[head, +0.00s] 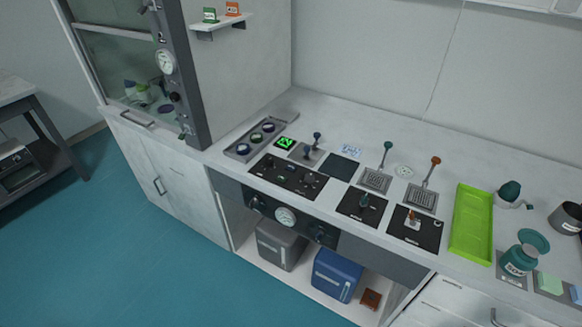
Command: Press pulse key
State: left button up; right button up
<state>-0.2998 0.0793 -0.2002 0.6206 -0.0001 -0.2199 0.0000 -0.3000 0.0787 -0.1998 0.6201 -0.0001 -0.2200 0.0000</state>
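No control in the head view carries a label that I can read as the pulse key. Neither of my grippers is in view.
A grey tray with round items (260,138) lies left of the controls; a lime green tray (471,223) lies right. A teal vessel (523,255) and dark pot (567,217) stand farther right. A fume hood (130,80) rises at left. Bare bench top lies behind the controls.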

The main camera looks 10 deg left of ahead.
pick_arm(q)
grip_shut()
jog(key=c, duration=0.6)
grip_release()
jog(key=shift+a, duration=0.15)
